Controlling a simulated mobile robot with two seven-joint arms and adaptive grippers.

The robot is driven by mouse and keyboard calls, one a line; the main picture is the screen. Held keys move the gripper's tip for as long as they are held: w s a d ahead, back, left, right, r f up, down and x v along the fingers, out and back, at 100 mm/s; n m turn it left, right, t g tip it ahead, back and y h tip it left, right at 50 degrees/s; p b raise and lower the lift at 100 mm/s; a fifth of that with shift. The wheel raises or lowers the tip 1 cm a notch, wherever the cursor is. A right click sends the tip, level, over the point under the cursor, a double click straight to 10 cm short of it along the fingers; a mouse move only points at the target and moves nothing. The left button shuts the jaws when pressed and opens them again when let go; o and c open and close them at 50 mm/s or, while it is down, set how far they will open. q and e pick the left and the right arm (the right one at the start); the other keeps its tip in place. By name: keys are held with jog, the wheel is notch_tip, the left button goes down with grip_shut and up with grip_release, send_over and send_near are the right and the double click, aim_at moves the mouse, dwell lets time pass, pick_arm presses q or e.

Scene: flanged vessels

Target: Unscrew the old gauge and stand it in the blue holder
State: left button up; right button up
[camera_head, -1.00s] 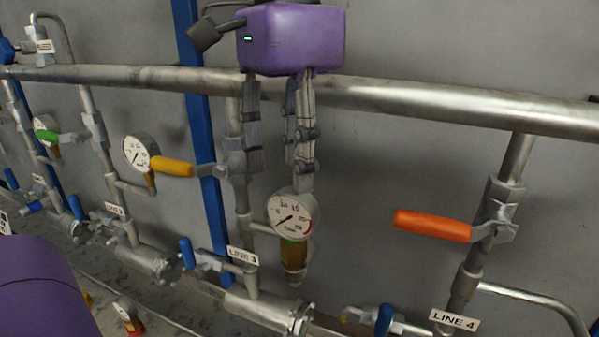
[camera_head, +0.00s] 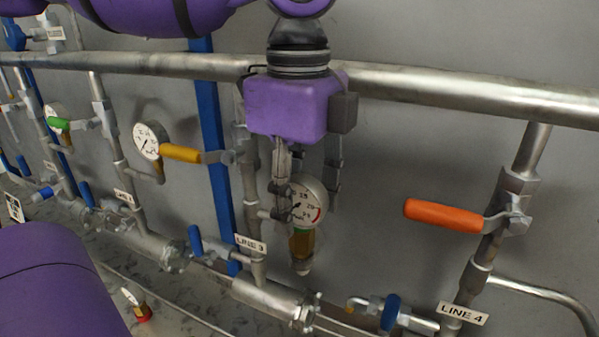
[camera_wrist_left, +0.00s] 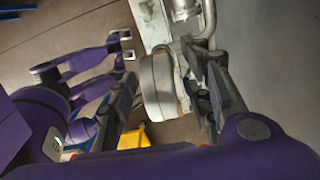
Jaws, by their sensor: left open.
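A round white gauge (camera_head: 306,204) with a brass stem sits upright at the LINE 3 pipe. My left gripper (camera_head: 307,192) points down from above, open, with one finger in front of the dial's left part and the other behind its right side. In the left wrist view, the gauge (camera_wrist_left: 160,87) lies between the two spread fingers (camera_wrist_left: 165,105), nearer the right one; contact there is unclear. I cannot make out the blue holder for certain. My right gripper is not identifiable.
A horizontal steel pipe (camera_head: 420,88) runs just behind my gripper. An orange lever (camera_head: 443,215) sticks out at right and a yellow lever (camera_head: 180,153) at left.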

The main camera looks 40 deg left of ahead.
pick_arm(q)
jog(key=shift+f, duration=1.1)
grip_shut()
